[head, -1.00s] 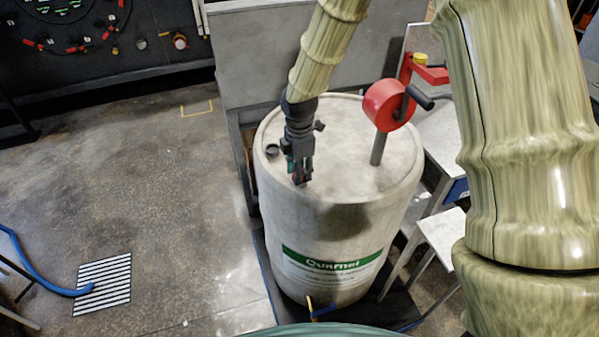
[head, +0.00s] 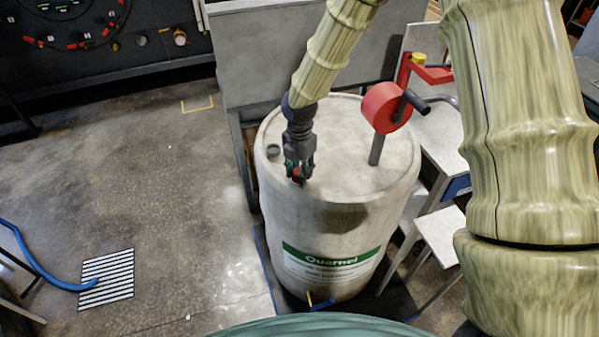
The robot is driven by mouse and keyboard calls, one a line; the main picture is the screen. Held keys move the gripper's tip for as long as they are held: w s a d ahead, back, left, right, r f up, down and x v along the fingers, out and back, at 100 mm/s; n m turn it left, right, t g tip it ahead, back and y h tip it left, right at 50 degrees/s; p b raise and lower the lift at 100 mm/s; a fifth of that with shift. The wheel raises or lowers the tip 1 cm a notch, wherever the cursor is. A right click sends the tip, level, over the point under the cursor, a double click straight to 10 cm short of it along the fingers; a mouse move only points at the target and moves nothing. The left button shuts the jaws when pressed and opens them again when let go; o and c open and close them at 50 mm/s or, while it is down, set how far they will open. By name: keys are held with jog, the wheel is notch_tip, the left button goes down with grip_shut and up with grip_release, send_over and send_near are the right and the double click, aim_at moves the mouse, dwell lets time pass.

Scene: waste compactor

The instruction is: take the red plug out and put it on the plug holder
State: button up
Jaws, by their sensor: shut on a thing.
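The red plug (head: 297,174) shows as a small red patch between the fingers of my gripper (head: 299,176). My gripper points down over the near left part of the top of the large pale drum (head: 330,222) and is shut on the plug. The fingers hide most of the plug, and I cannot tell whether it is still seated in the drum lid or just clear of it. A small dark round fitting (head: 272,151) sits on the lid to the left of my gripper. I cannot make out for certain which thing is the plug holder.
A red hand pump (head: 382,108) with a dark handle and metal pipe stands on the drum's right side. Pale tables (head: 440,236) stand to the right. A grey panel (head: 290,55) rises behind. The floor at left is open, with a blue hose (head: 45,272) and a grate (head: 107,280).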

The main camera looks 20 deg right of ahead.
jog(key=shift+n+p, duration=0.5)
jog(key=shift+n, duration=0.5)
jog(key=o, duration=1.1)
jog(key=shift+c, duration=0.3)
